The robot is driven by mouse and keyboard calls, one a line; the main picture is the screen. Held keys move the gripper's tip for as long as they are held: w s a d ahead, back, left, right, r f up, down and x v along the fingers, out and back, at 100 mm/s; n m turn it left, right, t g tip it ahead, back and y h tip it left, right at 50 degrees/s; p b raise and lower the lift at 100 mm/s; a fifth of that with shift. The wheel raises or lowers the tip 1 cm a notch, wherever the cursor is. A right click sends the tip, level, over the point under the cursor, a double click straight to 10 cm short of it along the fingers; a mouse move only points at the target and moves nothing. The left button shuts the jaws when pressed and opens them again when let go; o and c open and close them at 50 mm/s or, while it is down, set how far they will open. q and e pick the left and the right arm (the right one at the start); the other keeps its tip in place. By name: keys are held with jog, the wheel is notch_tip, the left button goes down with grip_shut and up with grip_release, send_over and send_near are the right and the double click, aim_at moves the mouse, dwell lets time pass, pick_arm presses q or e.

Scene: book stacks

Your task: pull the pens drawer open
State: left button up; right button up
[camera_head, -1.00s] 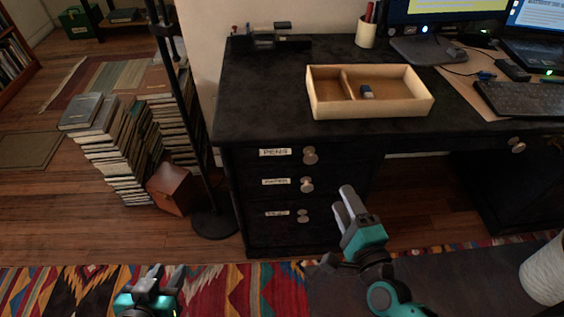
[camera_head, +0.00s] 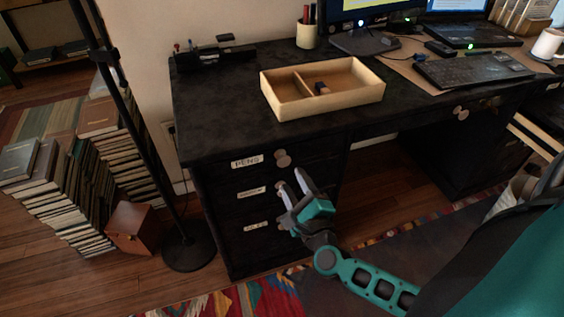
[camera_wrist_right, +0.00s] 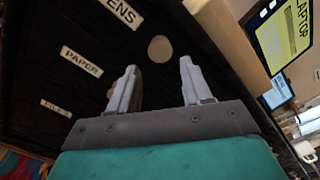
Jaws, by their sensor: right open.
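The pens drawer (camera_head: 224,169) is the top one in the black desk's left pedestal and looks shut. Its white label PENS (camera_head: 247,161) and round pale knob (camera_head: 283,158) show in the head view. My right gripper (camera_head: 290,180) is open and empty, just below and in front of that knob. In the right wrist view the pens knob (camera_wrist_right: 160,48) appears between and beyond the fingertips of the right gripper (camera_wrist_right: 158,64), apart from them. The left finger partly hides the paper drawer's knob. My left gripper is out of view.
The paper drawer (camera_head: 251,192) and a lower drawer sit below. A wooden tray (camera_head: 290,112) stands on the desktop above. A lamp stand base (camera_head: 189,252) and stacked books (camera_head: 60,190) are on the floor at left. Open floor lies before the pedestal.

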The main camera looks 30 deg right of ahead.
aim_at(283, 162)
jog(key=x, duration=0.8)
jog(key=shift+a+b, duration=0.1)
jog(key=shift+b, duration=0.25)
grip_shut()
